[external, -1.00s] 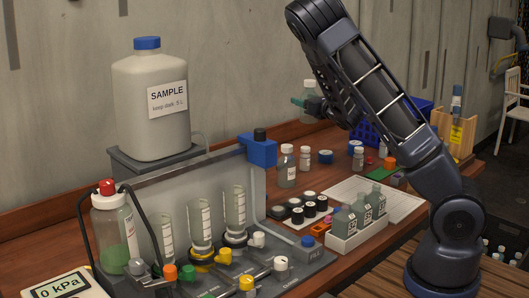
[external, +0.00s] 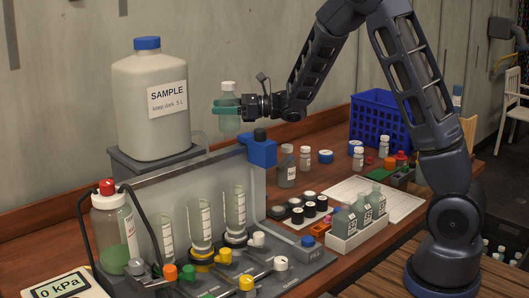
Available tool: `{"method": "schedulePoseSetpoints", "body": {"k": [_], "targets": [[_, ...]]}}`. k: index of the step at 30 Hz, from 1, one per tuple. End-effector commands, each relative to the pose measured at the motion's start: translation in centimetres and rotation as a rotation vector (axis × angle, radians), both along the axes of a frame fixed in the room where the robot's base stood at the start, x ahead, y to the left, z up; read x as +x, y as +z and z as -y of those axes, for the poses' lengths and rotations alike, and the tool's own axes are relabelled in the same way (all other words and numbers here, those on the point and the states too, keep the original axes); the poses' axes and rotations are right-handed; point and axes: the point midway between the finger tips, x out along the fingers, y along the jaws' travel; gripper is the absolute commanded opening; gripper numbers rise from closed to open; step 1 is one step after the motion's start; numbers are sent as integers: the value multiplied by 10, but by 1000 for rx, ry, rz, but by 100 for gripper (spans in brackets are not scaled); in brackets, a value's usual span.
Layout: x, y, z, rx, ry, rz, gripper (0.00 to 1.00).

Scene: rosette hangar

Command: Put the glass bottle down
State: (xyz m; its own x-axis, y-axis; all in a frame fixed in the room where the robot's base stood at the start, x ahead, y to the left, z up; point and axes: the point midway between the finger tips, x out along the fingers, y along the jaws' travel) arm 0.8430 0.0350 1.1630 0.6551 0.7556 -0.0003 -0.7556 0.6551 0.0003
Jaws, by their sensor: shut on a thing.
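The glass bottle (external: 229,122) is a small clear bottle with a white cap, held upright in the air right of the big sample jug. My gripper (external: 228,108) has green fingers that are shut around the bottle's upper body from the right. The bottle is above the back of the filter station, left of and above the blue block. Its base is clear of any surface that I can see.
The white sample jug (external: 150,105) stands close on the left. The blue block (external: 259,150) is just below right. A similar bottle (external: 287,167), small vials (external: 305,158), black caps (external: 309,209) and a white rack of bottles (external: 357,232) stand on the bench. A blue crate (external: 381,122) is behind.

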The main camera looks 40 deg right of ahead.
Motion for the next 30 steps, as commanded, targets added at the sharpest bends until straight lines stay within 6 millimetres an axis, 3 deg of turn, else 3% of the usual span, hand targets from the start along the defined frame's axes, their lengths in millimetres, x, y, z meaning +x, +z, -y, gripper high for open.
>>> {"method": "schedulePoseSetpoints", "body": {"k": [5, 23, 30], "targets": [[-8, 9, -22, 1, 67, -2, 31], [-7, -53, -21, 0, 61, -4, 31], [-7, -99, -20, 0, 61, -5, 31]]}}
